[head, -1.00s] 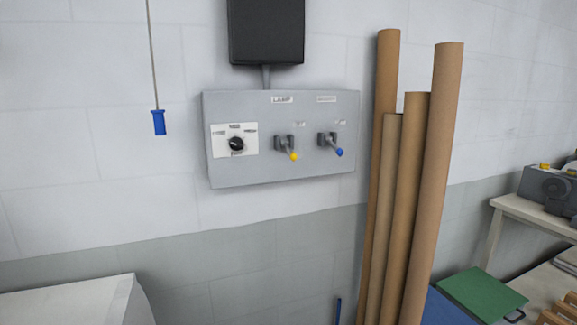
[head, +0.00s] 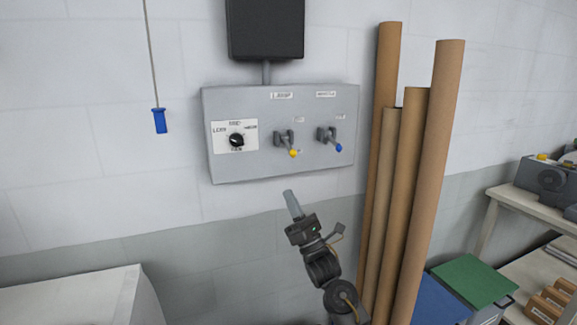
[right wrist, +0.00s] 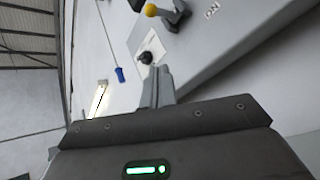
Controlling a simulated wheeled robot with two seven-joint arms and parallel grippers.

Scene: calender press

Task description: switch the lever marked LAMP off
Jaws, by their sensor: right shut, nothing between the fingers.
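The grey control panel (head: 280,170) hangs on the wall. Under its LAMP label (head: 282,96) is a lever with a yellow knob (head: 293,153), sticking out and tilted down. The yellow knob also shows at the top of the right wrist view (right wrist: 151,10), near an ON mark (right wrist: 211,11). To its right in the head view is a second lever with a blue knob (head: 338,147). My right gripper (head: 291,196) is shut and empty, below the panel and under the yellow knob, apart from it. Its closed fingers (right wrist: 157,85) show in the right wrist view. My left gripper is out of view.
A rotary dial (head: 236,140) sits left of the levers. A blue pull handle (head: 159,121) hangs on a cord farther left. Tall brown tubes (head: 420,180) stand close to the panel's right. The wall left of my right gripper is clear.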

